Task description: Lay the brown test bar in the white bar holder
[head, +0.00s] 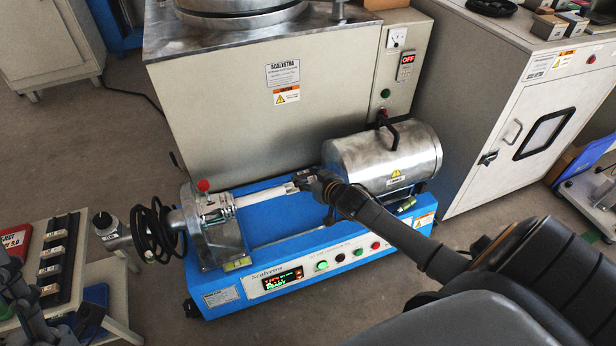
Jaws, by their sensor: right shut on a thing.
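A pale white bar-shaped piece (265,196) lies along the top of the blue machine, from the grey clamp block towards the silver drum. It may be the white bar holder. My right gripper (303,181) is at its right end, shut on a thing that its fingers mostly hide. No brown test bar can be made out clearly. Whether the gripped thing touches the white piece is too small to tell. Dark parts at the lower left edge look like my left arm; its jaws are not clear.
The blue machine (268,223) carries the clamp block (222,240) with black coiled cable at left and the silver drum (383,161) at right. A grey cabinet (330,80) stands close behind. A dark rack (63,252) with pale pieces is at left. Floor shows between rack and machine.

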